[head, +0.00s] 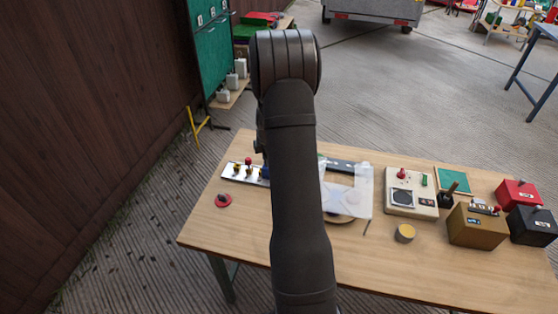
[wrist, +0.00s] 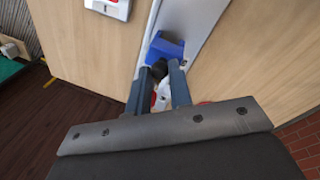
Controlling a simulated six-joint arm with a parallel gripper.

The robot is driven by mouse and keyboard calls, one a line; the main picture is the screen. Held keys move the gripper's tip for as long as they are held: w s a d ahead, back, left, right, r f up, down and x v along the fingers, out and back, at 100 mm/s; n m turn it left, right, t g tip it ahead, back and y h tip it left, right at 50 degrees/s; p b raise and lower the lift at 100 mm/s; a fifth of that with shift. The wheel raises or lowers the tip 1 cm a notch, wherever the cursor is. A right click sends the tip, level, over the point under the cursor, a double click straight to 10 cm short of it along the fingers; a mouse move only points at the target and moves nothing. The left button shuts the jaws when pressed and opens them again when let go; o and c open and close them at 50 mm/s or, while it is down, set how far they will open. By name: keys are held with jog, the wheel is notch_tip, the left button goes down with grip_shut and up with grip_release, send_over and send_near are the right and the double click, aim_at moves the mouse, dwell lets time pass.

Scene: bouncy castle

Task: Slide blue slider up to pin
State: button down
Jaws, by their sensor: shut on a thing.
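The blue slider (wrist: 166,47) sits on a grey metal strip (wrist: 198,22) in the wrist view. My gripper (wrist: 160,70) is shut at the near side of the blue slider, with a dark rounded part between the fingertips that looks like its knob. In the head view, a bit of blue (head: 265,172) shows on the metal strip (head: 230,171) beside my arm, which hides the rest. My gripper is mostly hidden there. I cannot make out the pin clearly in either view.
A red round button (head: 222,200) lies at the table's left. Right of my arm are a clear sheet (head: 348,190), a white control box (head: 410,192), a yellow-topped tin (head: 404,233) and several boxes. The table's front left is clear.

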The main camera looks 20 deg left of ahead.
jog(key=shift+a, duration=0.55)
jog(key=c, duration=1.3)
grip_release()
jog(key=shift+r, duration=0.15)
notch_tip(320, 180, up, 17)
jog(key=s+d, duration=0.2)
jog(key=shift+s, duration=0.4)
jog(key=shift+c, duration=0.4)
